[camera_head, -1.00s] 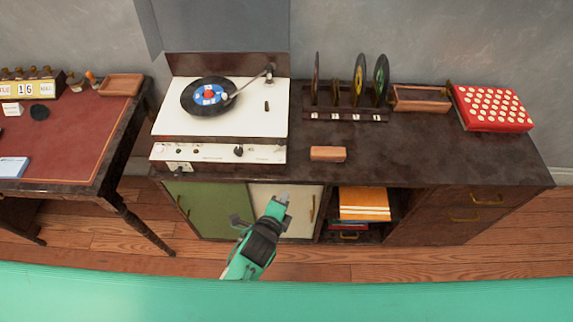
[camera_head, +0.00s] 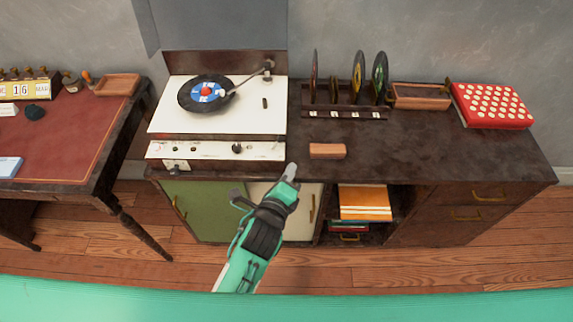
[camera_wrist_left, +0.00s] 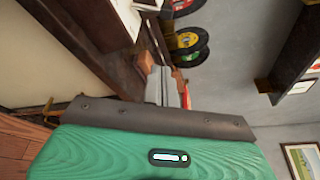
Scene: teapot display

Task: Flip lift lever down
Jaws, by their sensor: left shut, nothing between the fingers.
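The record player (camera_head: 270,122) stands on the cabinet at the left, with a white deck. A black record with a blue and red label (camera_head: 207,92) lies on it. The tonearm (camera_head: 247,82) reaches over the record; whether its tip touches is too small to tell. A small dark lever (camera_head: 265,103) stands on the deck right of the record; its tilt is unclear. My left gripper (camera_head: 291,171) is shut and empty, in front of the cabinet's front edge, below and right of the player. Its fingers also show in the left wrist view (camera_wrist_left: 160,86). My right gripper is out of view.
A brown block (camera_head: 327,151) lies on the cabinet top near the fingertips. A record rack (camera_head: 345,114), an open wooden box (camera_head: 421,104) and a red dotted box (camera_head: 492,105) stand farther right. A desk (camera_head: 70,140) stands left. The cabinet top's right front is clear.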

